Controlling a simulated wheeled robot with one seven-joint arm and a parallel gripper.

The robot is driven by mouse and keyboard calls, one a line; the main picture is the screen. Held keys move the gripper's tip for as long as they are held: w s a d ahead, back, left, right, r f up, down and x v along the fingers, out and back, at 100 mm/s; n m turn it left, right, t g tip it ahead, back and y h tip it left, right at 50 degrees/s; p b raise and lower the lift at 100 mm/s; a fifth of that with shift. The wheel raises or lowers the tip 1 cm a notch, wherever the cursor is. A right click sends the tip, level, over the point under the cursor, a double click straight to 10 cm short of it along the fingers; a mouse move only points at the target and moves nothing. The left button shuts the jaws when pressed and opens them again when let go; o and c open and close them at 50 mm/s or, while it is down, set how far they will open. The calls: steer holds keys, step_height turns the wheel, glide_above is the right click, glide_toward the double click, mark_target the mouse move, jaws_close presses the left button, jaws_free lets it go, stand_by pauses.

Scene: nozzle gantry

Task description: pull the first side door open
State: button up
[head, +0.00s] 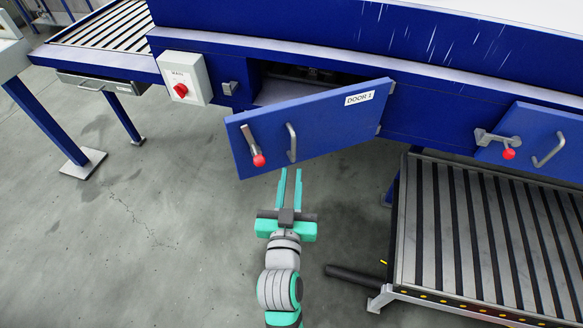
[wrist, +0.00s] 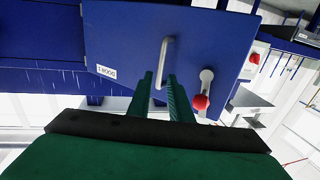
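The blue door labelled DOOR 1 (head: 335,128) stands partly open in the head view, its left side swung out from the machine and its right side at the hinge. It carries a silver bar handle (head: 291,143) and a latch lever with a red knob (head: 258,160). My gripper (head: 291,172) is open and empty, its fingers pointing at the door just below the handle. In the wrist view the door (wrist: 125,50) appears upside down. There the handle (wrist: 166,60) lies at the fingertips (wrist: 160,78); I cannot tell whether they touch it.
A dark opening (head: 275,85) shows behind the door. A second blue door (head: 555,125) with a red-knobbed latch is at the right, above a slatted roller platform (head: 480,225). A switch box (head: 185,78) is at the left. The floor (head: 180,230) left of my arm is clear.

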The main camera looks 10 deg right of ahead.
steer(key=shift+s+a, duration=0.1)
steer(key=shift+s, duration=0.2)
steer(key=shift+c, duration=0.4)
